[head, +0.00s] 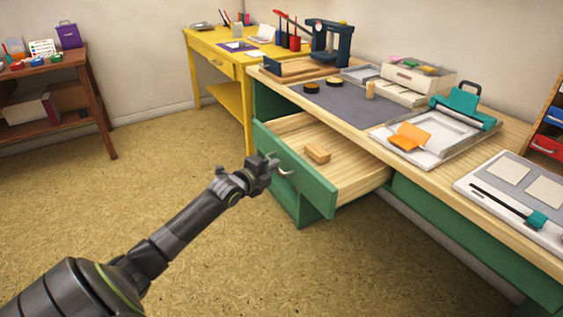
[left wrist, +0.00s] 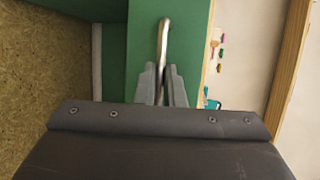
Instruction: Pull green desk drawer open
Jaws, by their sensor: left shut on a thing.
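The green desk drawer (head: 313,193) stands pulled out from the desk, its pale wooden inside showing. A small wooden block (head: 317,153) lies on the drawer floor. My left gripper (head: 271,163) is at the drawer's front panel, shut on its metal handle (head: 286,171). In the left wrist view, the gripper's two fingers (left wrist: 162,85) close around the lower end of the silver handle (left wrist: 163,40), against the green front (left wrist: 139,40). My right gripper is not in view.
The desk top (head: 395,157) bears a dark mat (head: 348,104), a teal clipboard-like press (head: 463,107) and an orange item (head: 409,137). A yellow desk (head: 222,58) stands behind, and a brown shelf (head: 85,88) at left. The floor (head: 160,160) before the drawer is clear.

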